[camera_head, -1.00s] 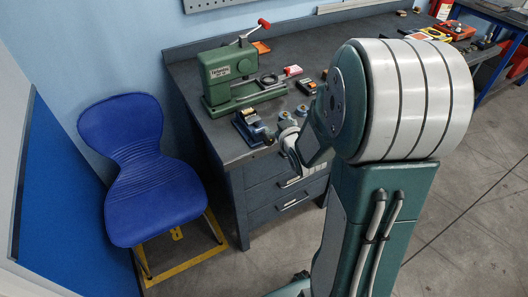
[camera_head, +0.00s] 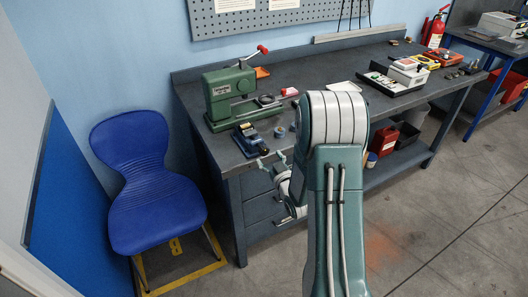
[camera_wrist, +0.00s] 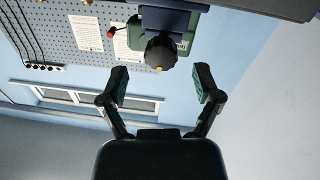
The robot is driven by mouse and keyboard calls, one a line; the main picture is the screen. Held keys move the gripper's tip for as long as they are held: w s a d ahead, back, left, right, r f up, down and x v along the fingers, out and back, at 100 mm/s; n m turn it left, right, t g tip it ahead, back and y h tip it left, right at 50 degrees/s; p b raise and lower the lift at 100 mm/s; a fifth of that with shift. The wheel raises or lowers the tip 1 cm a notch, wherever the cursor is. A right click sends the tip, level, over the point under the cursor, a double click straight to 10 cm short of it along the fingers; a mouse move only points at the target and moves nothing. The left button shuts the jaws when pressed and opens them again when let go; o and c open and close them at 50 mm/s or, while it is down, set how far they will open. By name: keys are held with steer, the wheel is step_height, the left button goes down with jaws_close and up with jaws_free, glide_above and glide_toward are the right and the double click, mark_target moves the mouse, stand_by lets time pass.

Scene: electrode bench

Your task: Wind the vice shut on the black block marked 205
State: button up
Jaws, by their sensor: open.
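The small blue vice (camera_head: 247,138) stands near the front left corner of the bench, in front of the green press. In the wrist view, which is tilted upside down, the vice's blue body (camera_wrist: 180,20) is at the top with a dark round knob (camera_wrist: 161,54) facing me. My gripper (camera_wrist: 161,82) is open and empty. The knob lies roughly in line between its fingers, apart from them, beyond the tips. In the head view my gripper (camera_head: 272,161) is at the bench's front edge, just right of the vice. I cannot make out the black block marked 205.
The green press (camera_head: 226,95) with a red-knobbed lever stands behind the vice. The bench (camera_head: 310,64) holds small items and a tray (camera_head: 392,82) to the right. A blue chair (camera_head: 150,190) stands left of the bench. A pegboard hangs behind.

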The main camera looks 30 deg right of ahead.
mark_target(265, 153)
steer(key=w, duration=0.4)
steer(key=shift+a, duration=0.1)
jaws_close()
